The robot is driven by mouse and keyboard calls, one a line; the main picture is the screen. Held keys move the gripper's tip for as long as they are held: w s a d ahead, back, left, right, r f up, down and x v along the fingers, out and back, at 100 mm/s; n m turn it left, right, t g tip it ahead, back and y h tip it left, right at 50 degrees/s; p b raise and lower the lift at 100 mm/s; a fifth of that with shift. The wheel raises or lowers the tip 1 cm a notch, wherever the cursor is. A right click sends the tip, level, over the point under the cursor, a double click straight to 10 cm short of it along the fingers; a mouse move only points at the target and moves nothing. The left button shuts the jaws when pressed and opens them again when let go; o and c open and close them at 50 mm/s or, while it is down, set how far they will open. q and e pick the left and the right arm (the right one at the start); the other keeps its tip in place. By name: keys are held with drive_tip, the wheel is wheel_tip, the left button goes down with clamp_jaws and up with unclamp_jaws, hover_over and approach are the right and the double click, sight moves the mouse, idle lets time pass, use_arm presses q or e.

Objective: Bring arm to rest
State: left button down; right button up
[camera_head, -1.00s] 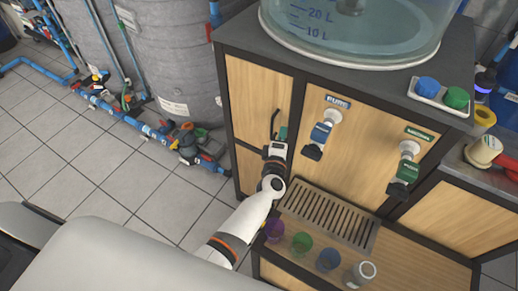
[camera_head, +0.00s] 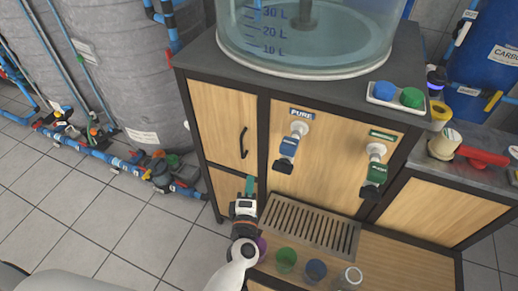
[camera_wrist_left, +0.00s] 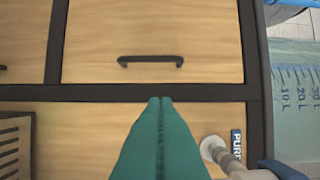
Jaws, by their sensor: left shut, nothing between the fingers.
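My left gripper (camera_head: 250,186) has its teal fingers shut and empty in the head view, in front of the wooden cabinet, left of the slotted drip tray. In the left wrist view its fingers (camera_wrist_left: 160,105) lie together, pointing at the dark frame below a black handle (camera_wrist_left: 150,61), and apart from that handle. The handle (camera_head: 243,142) also shows in the head view, just above the fingertips, on a closed wooden door (camera_head: 222,120). My right gripper is not in view.
A PURE tap (camera_head: 288,147) and a green-labelled tap (camera_head: 375,172) hang on the cabinet front. Below are the drip tray (camera_head: 330,236), a green cup (camera_head: 286,260), a blue cup (camera_head: 315,270) and a purple cup partly behind my arm. A clear tank (camera_head: 310,45) stands on top.

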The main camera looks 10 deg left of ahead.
use_arm(q)
drive_tip(key=s+d+m+g+h, duration=0.3)
drive_tip(key=s+m+g+h, duration=0.45)
drive_tip(key=m, duration=0.85)
drive_tip(key=s+a+m+g+y, duration=0.6)
drive_tip(key=s+a, duration=0.5)
drive_tip(key=s, duration=0.5)
wheel_tip(320, 180, down, 26)
drive_tip(key=g+h, duration=0.2)
drive_tip(key=s+a+f+g, duration=0.1)
drive_tip(key=s+a+f, duration=0.1)
drive_tip(key=s+f, duration=1.4)
drive_tip(key=shift+s+a+f+y, duration=0.15)
drive_tip(key=shift+s+a+y, duration=0.2)
drive_tip(key=shift+s, duration=0.25)
